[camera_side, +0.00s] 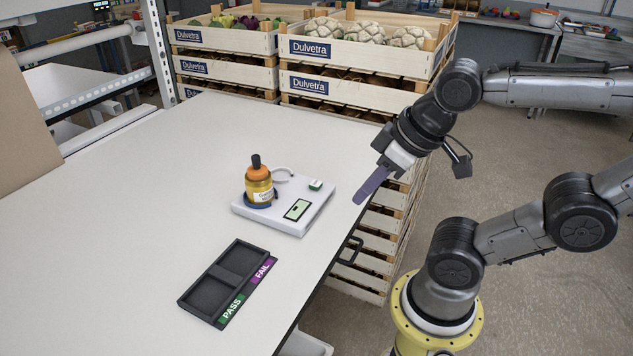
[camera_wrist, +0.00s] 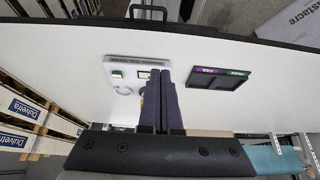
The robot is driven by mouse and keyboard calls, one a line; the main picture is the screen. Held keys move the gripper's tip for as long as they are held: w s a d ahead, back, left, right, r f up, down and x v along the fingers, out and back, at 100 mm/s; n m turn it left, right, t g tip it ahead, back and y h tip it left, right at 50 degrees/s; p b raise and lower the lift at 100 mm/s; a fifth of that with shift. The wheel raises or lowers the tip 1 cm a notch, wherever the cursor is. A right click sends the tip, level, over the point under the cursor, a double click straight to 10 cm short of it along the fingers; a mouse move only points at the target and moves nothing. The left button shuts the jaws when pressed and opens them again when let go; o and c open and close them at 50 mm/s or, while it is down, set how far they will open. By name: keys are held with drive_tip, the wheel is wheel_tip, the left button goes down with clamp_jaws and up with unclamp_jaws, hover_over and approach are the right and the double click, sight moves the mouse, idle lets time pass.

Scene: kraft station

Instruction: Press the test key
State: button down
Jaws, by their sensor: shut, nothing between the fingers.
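A white tester (camera_side: 287,222) stands on the table, with a small green key (camera_side: 316,185) at its back right corner and a green display (camera_side: 297,209) near its front. A bottle with an orange cap and yellow label (camera_side: 259,185) stands upright on its blue round seat. My gripper (camera_side: 359,199) is shut and empty, up and to the right of the tester, apart from it. In the wrist view the fingers (camera_wrist: 169,71) cover part of the tester (camera_wrist: 125,60) and most of the bottle; the green key (camera_wrist: 117,75) shows left of them.
A dark two-compartment tray (camera_side: 215,292) marked PASS and FAIL lies in front of the tester; it also shows in the wrist view (camera_wrist: 218,79). Crates (camera_side: 365,70) of vegetables stand behind the table (camera_side: 120,240). The table's left side is clear.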

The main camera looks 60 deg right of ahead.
wheel_tip(320, 180, up, 3)
drive_tip(key=n+t+h, duration=0.3)
drive_tip(key=n, duration=0.2)
hover_over(316, 185)
drive_tip(key=shift+s+d+r, duration=0.1)
drive_tip(key=shift+s+d, duration=0.25)
drive_tip(key=shift+s, duration=0.05)
drive_tip(key=shift+f, duration=4.4)
